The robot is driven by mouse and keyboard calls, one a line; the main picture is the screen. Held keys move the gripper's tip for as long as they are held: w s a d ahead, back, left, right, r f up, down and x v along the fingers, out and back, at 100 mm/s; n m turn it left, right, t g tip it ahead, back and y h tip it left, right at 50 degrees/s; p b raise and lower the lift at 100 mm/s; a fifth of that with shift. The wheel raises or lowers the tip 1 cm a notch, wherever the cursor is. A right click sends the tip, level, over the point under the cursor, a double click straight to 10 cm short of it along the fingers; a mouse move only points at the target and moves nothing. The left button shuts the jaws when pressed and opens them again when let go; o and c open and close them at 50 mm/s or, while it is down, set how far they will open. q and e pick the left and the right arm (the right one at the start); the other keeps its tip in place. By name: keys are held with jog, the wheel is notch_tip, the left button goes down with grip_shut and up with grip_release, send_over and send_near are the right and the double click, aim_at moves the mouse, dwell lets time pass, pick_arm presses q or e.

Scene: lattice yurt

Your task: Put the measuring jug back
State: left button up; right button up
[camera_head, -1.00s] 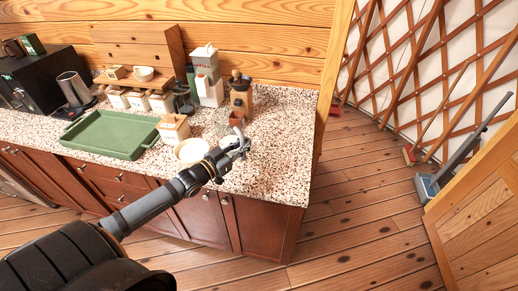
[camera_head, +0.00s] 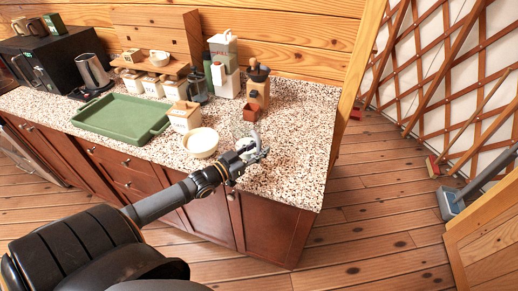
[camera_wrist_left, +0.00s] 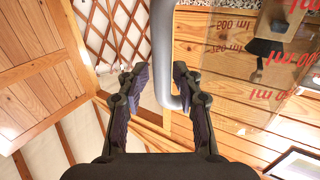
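The measuring jug (camera_wrist_left: 265,85) is clear, with red ml markings and a grey curved handle (camera_wrist_left: 163,50); it fills the right side of the left wrist view. In the head view the jug (camera_head: 240,128) is a faint clear shape on the speckled counter, partly behind my left gripper (camera_head: 255,152). In the left wrist view my left gripper (camera_wrist_left: 160,90) has its fingers apart, with the handle between them, nearer the right finger. I cannot tell if they touch. My right gripper is not in view.
A white bowl (camera_head: 201,142), a wooden-lidded canister (camera_head: 184,116) and a green tray (camera_head: 122,116) stand to the left on the counter. A grinder (camera_head: 258,88) and a small brown box (camera_head: 251,112) stand behind. The counter's right end (camera_head: 300,150) is clear.

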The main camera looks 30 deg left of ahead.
pick_arm(q)
jog(key=shift+w+f, duration=0.1)
jog(key=shift+w, duration=0.2)
jog(key=shift+s, duration=0.15)
jog(key=p+v, duration=0.7)
jog(key=v, duration=0.5)
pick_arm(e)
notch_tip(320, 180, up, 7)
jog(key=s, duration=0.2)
pick_arm(q)
jog(key=shift+d, duration=0.1)
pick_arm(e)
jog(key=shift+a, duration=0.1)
